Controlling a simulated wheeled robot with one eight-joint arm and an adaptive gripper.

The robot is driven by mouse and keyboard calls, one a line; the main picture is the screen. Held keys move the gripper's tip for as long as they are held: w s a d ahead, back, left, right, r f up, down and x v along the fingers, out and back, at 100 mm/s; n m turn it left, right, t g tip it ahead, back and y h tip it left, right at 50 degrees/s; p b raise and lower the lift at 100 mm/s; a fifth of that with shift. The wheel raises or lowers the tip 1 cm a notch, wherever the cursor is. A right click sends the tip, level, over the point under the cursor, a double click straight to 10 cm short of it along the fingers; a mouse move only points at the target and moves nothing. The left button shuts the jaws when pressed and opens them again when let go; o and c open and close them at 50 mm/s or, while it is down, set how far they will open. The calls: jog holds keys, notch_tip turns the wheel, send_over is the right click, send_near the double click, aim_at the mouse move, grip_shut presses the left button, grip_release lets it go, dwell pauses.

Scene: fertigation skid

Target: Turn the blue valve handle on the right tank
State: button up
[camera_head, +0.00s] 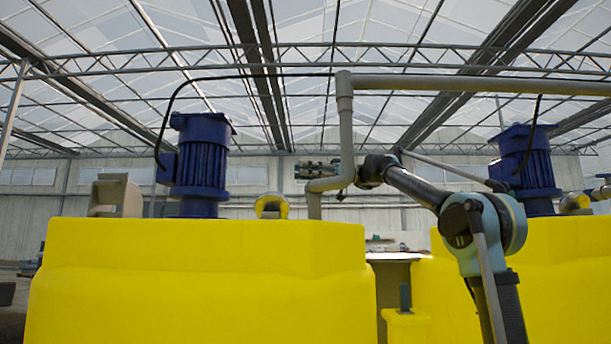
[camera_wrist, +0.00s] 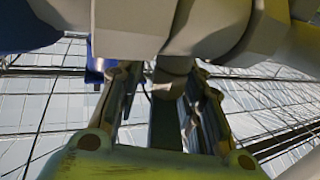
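The right yellow tank (camera_head: 540,285) stands at the right edge of the head view, partly behind my arm.
The left yellow tank (camera_head: 190,285) fills the lower left. Blue motors stand on the left tank (camera_head: 201,160) and right tank (camera_head: 529,160). The grey pipe (camera_head: 346,125) runs up, then right. Large grey fittings (camera_wrist: 190,25) crowd the top of the wrist view. A yellow block (camera_head: 406,325) sits between tanks.

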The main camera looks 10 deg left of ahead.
grip_shut()
jog(key=shift+w+a+m+t+y, duration=0.15)
jog(key=shift+m+t+y, duration=0.3)
jog(key=shift+m+t, duration=0.4)
jog(key=shift+w+m+t+y, duration=0.2)
jog(key=shift+m+t+y, duration=0.3)
jog(key=shift+t, duration=0.65)
jog(key=shift+w+a+m+t+y, duration=0.15)
jog(key=shift+m+t+y, duration=0.2)
jog(key=shift+m+t, duration=0.55)
grip_release()
jog(key=shift+d, duration=0.1)
